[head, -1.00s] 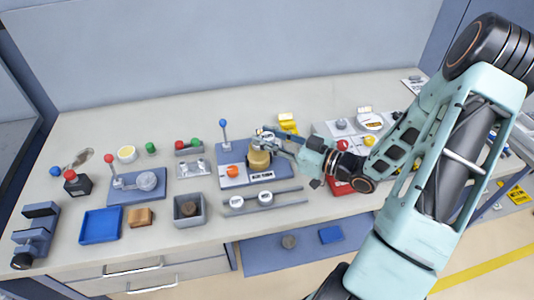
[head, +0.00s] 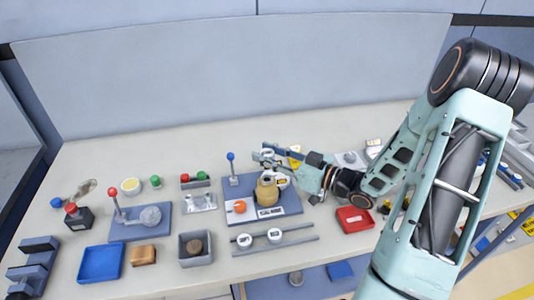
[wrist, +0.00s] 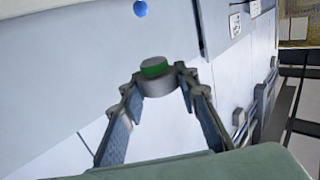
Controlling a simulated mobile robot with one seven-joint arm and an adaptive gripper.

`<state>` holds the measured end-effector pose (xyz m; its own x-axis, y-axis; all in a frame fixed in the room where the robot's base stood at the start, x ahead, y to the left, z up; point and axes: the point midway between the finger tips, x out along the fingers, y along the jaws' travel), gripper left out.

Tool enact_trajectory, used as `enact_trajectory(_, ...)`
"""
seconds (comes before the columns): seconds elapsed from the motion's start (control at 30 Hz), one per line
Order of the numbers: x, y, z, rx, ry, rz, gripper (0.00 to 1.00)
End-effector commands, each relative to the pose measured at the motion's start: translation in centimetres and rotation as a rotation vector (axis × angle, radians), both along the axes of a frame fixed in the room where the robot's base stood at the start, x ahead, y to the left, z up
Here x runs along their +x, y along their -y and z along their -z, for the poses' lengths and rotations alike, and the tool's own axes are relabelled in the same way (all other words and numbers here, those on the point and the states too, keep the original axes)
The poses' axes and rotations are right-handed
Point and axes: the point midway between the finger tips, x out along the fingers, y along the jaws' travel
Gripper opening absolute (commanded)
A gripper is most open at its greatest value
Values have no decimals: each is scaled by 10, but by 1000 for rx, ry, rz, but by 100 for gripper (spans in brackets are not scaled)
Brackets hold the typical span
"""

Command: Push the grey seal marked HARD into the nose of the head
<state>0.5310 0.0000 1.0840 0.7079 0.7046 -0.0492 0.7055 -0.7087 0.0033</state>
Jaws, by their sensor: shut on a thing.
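My gripper (head: 266,155) is above and behind the blue-grey station plate (head: 290,190) in the head view. In the wrist view my gripper (wrist: 160,82) is shut on a short grey cylinder with a green top (wrist: 155,72). I can read no HARD mark on it, so I cannot tell whether it is the seal. A brass-coloured rounded part (head: 267,191), perhaps the head, stands on the plate just below my gripper, apart from it. Its nose is not clear. The wrist view does not show it.
A blue-knobbed lever (head: 231,157) stands left of my gripper; its ball also shows in the wrist view (wrist: 140,8). An orange knob (head: 239,206) sits on the station. Rails with two white round parts (head: 274,235) lie in front, and a red tray (head: 354,220) lies right.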

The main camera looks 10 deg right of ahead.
Motion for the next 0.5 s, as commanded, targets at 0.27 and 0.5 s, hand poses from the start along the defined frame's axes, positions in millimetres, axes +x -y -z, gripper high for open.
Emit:
enact_trajectory(0.27,0,0,28,1,-1,0,9)
enact_trajectory(0.5,0,0,48,0,0,0,9)
